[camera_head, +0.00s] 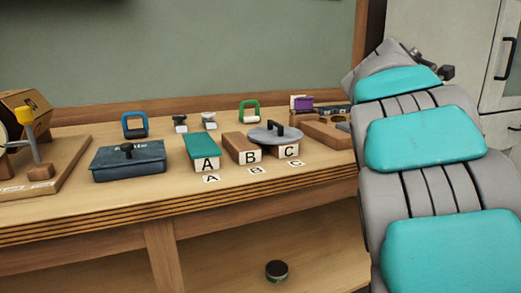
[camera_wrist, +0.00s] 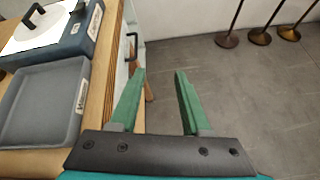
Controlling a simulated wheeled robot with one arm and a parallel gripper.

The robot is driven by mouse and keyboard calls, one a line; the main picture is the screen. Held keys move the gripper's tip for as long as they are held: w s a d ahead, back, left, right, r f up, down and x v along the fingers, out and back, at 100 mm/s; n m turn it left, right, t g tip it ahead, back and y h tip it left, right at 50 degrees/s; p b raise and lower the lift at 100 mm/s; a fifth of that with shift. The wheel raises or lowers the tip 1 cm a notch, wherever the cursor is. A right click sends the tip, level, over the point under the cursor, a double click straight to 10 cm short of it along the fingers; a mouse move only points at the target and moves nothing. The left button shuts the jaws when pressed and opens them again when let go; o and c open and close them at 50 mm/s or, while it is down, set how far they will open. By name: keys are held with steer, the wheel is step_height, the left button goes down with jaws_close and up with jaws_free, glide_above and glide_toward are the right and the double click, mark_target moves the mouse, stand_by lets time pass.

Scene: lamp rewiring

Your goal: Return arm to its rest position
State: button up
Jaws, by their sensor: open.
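My gripper (camera_wrist: 160,92) shows in the wrist view with its two green fingers spread apart and nothing between them. It hangs over the grey floor just beyond the table's edge. In the head view my grey and teal arm fills the right side, and its end points back toward the cabinet; the gripper fingers cannot be made out there.
A wooden workbench (camera_head: 275,209) holds boxes labelled A (camera_head: 201,147), B (camera_head: 241,146) and C (camera_head: 290,151). A grey tray (camera_wrist: 76,112) lies at the table edge. Lamp stands (camera_wrist: 228,40) stand on the floor. A cabinet (camera_head: 430,32) is behind my arm.

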steer(key=s+a+f+m+g+y, duration=0.2)
steer(key=s+a+f+m, duration=0.4)
steer(key=s+a+f, duration=0.3)
steer(key=s+a+f+m+g+y, duration=0.2)
steer(key=s+a+f+m+y, duration=0.3)
steer(key=s+f, duration=0.8)
steer(key=s+a+f+m+g+y, duration=0.2)
steer(key=s+a+f+m+y, duration=0.2)
steer(key=s+a+f+m, duration=0.4)
steer(key=s+a+f, duration=0.3)
steer(key=s+a, duration=0.2)
steer(key=s, duration=0.1)
steer(key=shift+s+f+m, duration=0.3)
steer(key=shift+f+m, duration=0.1)
